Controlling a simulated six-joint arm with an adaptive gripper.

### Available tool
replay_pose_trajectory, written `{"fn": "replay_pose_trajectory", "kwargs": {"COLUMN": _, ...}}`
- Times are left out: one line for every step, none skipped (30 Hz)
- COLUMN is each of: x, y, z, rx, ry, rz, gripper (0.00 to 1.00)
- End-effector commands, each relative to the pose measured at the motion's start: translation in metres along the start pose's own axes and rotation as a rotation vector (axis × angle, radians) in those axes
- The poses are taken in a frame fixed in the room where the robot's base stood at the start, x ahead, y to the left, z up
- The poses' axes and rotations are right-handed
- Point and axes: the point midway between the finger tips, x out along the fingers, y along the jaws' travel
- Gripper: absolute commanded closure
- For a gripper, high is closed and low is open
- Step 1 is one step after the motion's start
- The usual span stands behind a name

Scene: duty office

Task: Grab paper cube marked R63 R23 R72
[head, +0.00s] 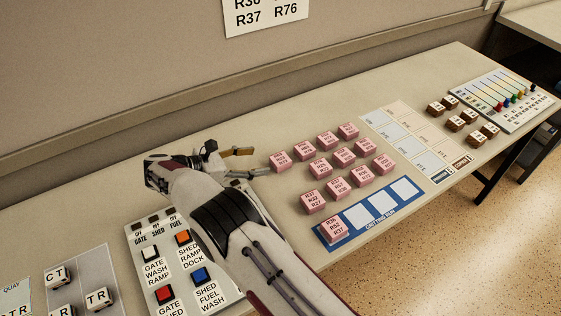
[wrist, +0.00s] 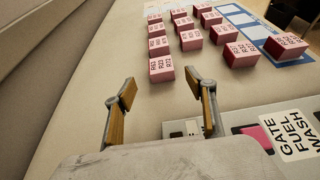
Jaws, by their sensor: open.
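The pink paper cube marked R63 R23 R72 (wrist: 161,69) appears to be the nearest one in the wrist view; its print is small. In the head view this cube (head: 280,161) sits at the left end of the back row of pink cubes. My gripper (head: 257,162) is open and empty, just left of that cube. In the wrist view my gripper (wrist: 160,84) has its two fingers spread, with the cube ahead of the gap and apart from both.
Several other pink cubes (head: 320,168) stand close by in rows. A blue strip (head: 357,216) in front holds one pink cube (head: 334,229) on its left square. A button panel (head: 140,236) lies under my arm. Brown cubes (head: 456,123) stand farther right.

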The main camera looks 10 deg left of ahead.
Motion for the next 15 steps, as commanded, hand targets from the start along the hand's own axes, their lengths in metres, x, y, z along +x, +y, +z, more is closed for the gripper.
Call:
{"fn": "replay_pose_trajectory", "kwargs": {"x": 0.004, "y": 0.000, "z": 0.000, "rx": -0.001, "ry": 0.000, "rz": -0.001, "gripper": 0.44}}
{"fn": "replay_pose_trajectory", "kwargs": {"x": 0.007, "y": 0.000, "z": 0.000, "rx": -0.001, "ry": 0.000, "rz": -0.001, "gripper": 0.44}}
{"fn": "replay_pose_trajectory", "kwargs": {"x": 0.010, "y": 0.000, "z": 0.000, "rx": -0.001, "ry": 0.000, "rz": -0.001, "gripper": 0.44}}
{"fn": "replay_pose_trajectory", "kwargs": {"x": 0.012, "y": 0.000, "z": -0.001, "rx": -0.001, "ry": 0.000, "rz": -0.001, "gripper": 0.44}}
{"fn": "replay_pose_trajectory", "kwargs": {"x": 0.015, "y": 0.000, "z": -0.001, "rx": -0.001, "ry": 0.000, "rz": -0.001, "gripper": 0.44}}
{"fn": "replay_pose_trajectory", "kwargs": {"x": 0.017, "y": 0.000, "z": -0.001, "rx": -0.001, "ry": 0.000, "rz": -0.001, "gripper": 0.44}}
{"fn": "replay_pose_trajectory", "kwargs": {"x": 0.019, "y": 0.000, "z": -0.001, "rx": -0.001, "ry": 0.000, "rz": -0.001, "gripper": 0.44}}
{"fn": "replay_pose_trajectory", "kwargs": {"x": 0.020, "y": 0.000, "z": -0.001, "rx": -0.001, "ry": 0.000, "rz": -0.001, "gripper": 0.44}}
{"fn": "replay_pose_trajectory", "kwargs": {"x": 0.021, "y": 0.000, "z": -0.001, "rx": -0.001, "ry": 0.000, "rz": -0.001, "gripper": 0.44}}
{"fn": "replay_pose_trajectory", "kwargs": {"x": 0.021, "y": 0.000, "z": -0.001, "rx": -0.001, "ry": 0.001, "rz": 0.000, "gripper": 0.44}}
{"fn": "replay_pose_trajectory", "kwargs": {"x": 0.022, "y": 0.000, "z": -0.001, "rx": -0.001, "ry": 0.001, "rz": 0.000, "gripper": 0.44}}
{"fn": "replay_pose_trajectory", "kwargs": {"x": 0.021, "y": 0.000, "z": -0.001, "rx": -0.001, "ry": 0.001, "rz": 0.000, "gripper": 0.44}}
{"fn": "replay_pose_trajectory", "kwargs": {"x": 0.021, "y": 0.000, "z": -0.001, "rx": -0.001, "ry": 0.001, "rz": 0.000, "gripper": 0.44}}
{"fn": "replay_pose_trajectory", "kwargs": {"x": 0.021, "y": 0.000, "z": -0.001, "rx": -0.001, "ry": 0.001, "rz": 0.000, "gripper": 0.44}}
{"fn": "replay_pose_trajectory", "kwargs": {"x": 0.021, "y": 0.000, "z": -0.001, "rx": -0.001, "ry": 0.000, "rz": 0.000, "gripper": 0.44}}
